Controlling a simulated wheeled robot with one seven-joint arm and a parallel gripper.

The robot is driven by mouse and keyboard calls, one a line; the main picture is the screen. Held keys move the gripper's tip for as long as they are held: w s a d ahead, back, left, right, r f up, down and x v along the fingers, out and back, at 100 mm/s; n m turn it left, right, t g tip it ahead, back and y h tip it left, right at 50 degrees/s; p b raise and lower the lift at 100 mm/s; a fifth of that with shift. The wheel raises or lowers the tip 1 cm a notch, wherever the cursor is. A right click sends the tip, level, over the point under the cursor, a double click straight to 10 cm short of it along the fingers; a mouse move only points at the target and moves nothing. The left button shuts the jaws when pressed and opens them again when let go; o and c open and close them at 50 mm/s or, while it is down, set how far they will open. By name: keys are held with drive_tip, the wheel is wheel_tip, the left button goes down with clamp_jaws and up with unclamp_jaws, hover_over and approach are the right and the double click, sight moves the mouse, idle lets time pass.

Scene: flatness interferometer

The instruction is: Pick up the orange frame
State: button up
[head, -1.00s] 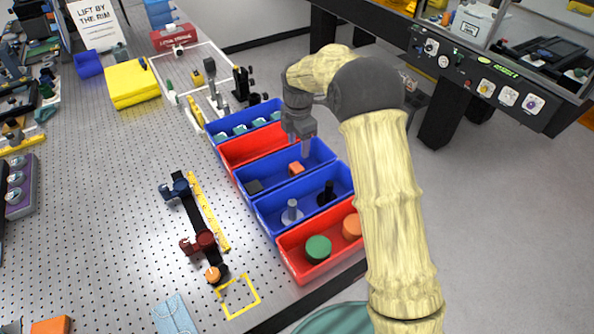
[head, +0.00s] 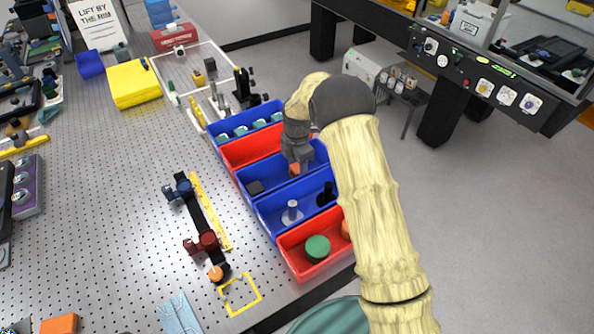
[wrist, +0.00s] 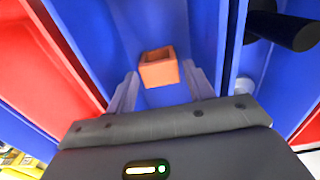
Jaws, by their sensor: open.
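The orange frame (wrist: 159,69) is a small open-topped square piece lying in a blue bin (head: 273,188). In the wrist view it sits just beyond and between my fingertips, with no finger seen touching it. In the head view the orange frame (head: 295,170) shows just below my gripper (head: 298,164), which partly covers it. In the wrist view my gripper (wrist: 160,92) is open and empty, with one finger on each side of the frame's line.
Red bins (head: 251,150) and blue bins (head: 265,215) stand in a row on both sides, with walls close by. A dark cylinder (wrist: 281,25) is in the neighbouring bin.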

sight(297, 168)
drive_tip(key=shift+f, duration=1.25)
drive_tip(key=shift+c, duration=0.2)
drive_tip(key=c, duration=0.7)
drive_tip(key=shift+c, duration=0.2)
wheel_tip(297, 168, up, 10)
drive_tip(key=shift+r+b, duration=0.1)
drive_tip(key=shift+b, duration=1.1)
